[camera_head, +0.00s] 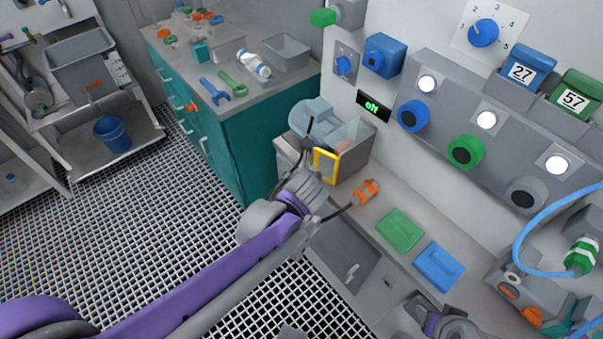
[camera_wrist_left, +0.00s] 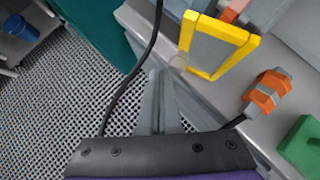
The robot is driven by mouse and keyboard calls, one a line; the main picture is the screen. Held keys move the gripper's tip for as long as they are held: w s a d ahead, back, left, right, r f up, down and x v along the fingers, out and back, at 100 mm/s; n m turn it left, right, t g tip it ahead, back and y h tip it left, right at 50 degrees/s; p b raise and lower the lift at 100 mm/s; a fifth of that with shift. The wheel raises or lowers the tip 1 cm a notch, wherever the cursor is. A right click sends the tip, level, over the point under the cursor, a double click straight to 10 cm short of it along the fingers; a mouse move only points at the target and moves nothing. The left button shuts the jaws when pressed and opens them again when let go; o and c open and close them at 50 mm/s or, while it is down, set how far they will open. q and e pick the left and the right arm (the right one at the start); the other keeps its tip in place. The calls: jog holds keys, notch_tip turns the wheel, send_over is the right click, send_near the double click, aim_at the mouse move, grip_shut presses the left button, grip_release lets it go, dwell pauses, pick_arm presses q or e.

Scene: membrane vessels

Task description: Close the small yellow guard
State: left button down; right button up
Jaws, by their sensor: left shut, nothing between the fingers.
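The small yellow guard (camera_head: 326,165) is a yellow frame with a grey panel. It stands upright at the front of an open-topped grey box (camera_head: 355,150) beside the wall. In the left wrist view the guard (camera_wrist_left: 246,44) is at the upper right. I cannot tell exactly how far it is swung from the box. My left gripper (camera_head: 311,151) is shut and empty, just left of the guard. In the left wrist view its fingertips (camera_wrist_left: 160,72) are below and left of the frame; contact is unclear. Part of my right arm shows at the bottom edge, its fingers not discernible.
An orange connector (camera_head: 366,192) on a black cable lies right of the guard. Green (camera_head: 399,230) and blue (camera_head: 438,267) pads are further right. A grey rounded machine (camera_head: 311,118) stands behind the guard. A teal cabinet (camera_head: 270,140) is to the left.

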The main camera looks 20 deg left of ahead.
pick_arm(q)
jog(key=shift+w+a, duration=0.35)
jog(key=shift+w, duration=0.35)
jog(key=shift+w+a, duration=0.3)
jog(key=shift+w, duration=0.4)
pick_arm(e)
jog(key=shift+w+a+f, duration=0.25)
jog(key=shift+w, duration=0.15)
jog(key=shift+a, duration=0.1)
